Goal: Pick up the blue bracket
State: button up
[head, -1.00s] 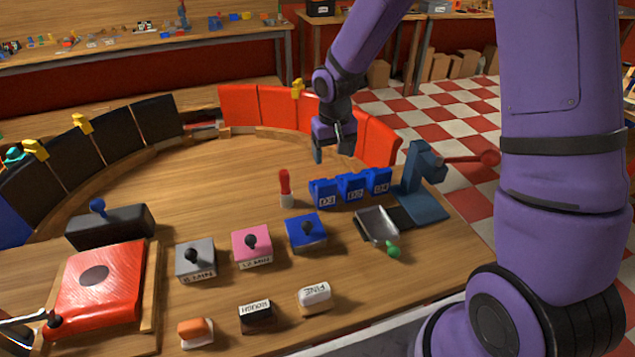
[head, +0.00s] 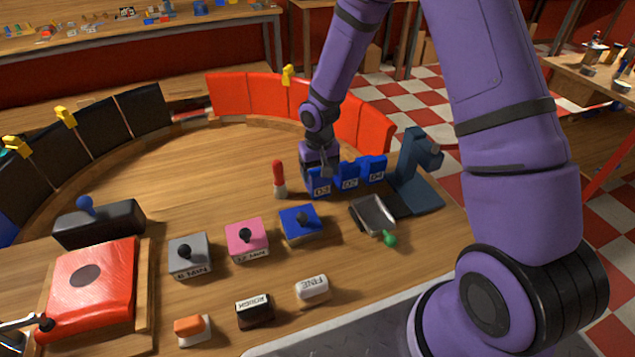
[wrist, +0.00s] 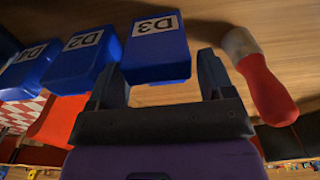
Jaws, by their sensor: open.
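Three blue labelled pieces stand in a row in the head view: D3 (head: 319,185), D2 (head: 348,176) and D4 (head: 376,170). A blue-grey upright stand (head: 408,165) is to their right. No piece is marked as the bracket, so I cannot tell which one it is. My gripper (head: 317,172) is at D3, pointing down, and partly hides it. In the wrist view my gripper (wrist: 158,65) is open, with D3 (wrist: 156,50) showing between its fingers. D2 (wrist: 84,62) and D4 (wrist: 28,72) are to the left. I cannot tell whether a finger touches D3.
A red-and-white cylinder (head: 279,180) stands close left of D3; it also shows in the wrist view (wrist: 264,82). A metal tray (head: 373,215) and blue (head: 301,224), pink (head: 247,238) and grey (head: 190,256) knobbed boxes are nearer. Red panels (head: 345,118) curve behind.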

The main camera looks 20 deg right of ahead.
jog(key=shift+f, duration=1.7)
jog(key=c, duration=0.7)
jog(key=shift+r, duration=0.15)
